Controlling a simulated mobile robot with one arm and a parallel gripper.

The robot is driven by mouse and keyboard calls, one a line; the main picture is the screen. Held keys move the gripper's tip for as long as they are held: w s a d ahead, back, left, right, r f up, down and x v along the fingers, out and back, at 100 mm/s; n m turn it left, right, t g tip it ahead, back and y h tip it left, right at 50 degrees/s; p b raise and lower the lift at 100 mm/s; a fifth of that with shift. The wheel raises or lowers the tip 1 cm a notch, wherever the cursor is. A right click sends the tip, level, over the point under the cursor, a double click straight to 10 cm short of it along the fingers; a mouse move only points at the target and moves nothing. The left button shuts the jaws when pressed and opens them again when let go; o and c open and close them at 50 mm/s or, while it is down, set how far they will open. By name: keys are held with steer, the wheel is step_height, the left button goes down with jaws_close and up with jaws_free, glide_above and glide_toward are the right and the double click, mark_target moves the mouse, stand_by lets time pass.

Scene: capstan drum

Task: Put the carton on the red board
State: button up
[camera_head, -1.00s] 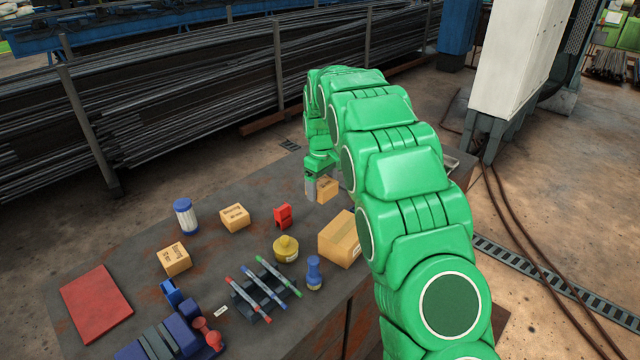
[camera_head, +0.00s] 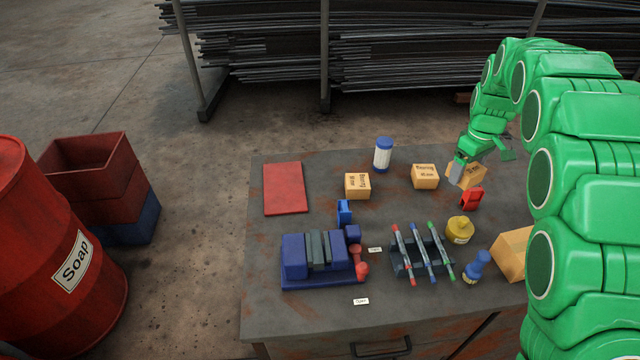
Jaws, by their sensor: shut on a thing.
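My gripper (camera_head: 462,173) is at the far right of the table, shut on a small tan carton (camera_head: 470,177) with dark print. One grey finger covers part of the carton's left side. I cannot tell whether the carton touches the table. The red board (camera_head: 285,188) lies flat and bare at the table's far left, well to the left of my gripper. Two similar small cartons stand between them, one (camera_head: 357,186) beside the board and one (camera_head: 425,176) nearer my gripper. A larger tan box (camera_head: 513,253) sits at the right, partly hidden by my arm.
A red item (camera_head: 471,199) is just in front of my gripper. A yellow pot (camera_head: 460,230), a pen rack (camera_head: 408,265), a blue stamp (camera_head: 477,267) and a blue block holder (camera_head: 320,258) fill the front.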

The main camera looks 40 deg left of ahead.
steer(key=s+a+n, duration=1.3)
steer(key=s+a, duration=1.7)
steer(key=a, duration=0.3)
glide_above(284, 186)
steer(key=shift+s+f, duration=0.1)
steer(key=shift+f, duration=4.45)
steer(key=shift+w+a+f, duration=0.15)
steer(key=shift+w+f, duration=0.05)
steer(key=shift+f, duration=0.15)
steer(key=shift+f, duration=1.45)
steer(key=shift+f, duration=0.15)
steer(key=o, duration=1)
steer(key=shift+o, duration=0.2)
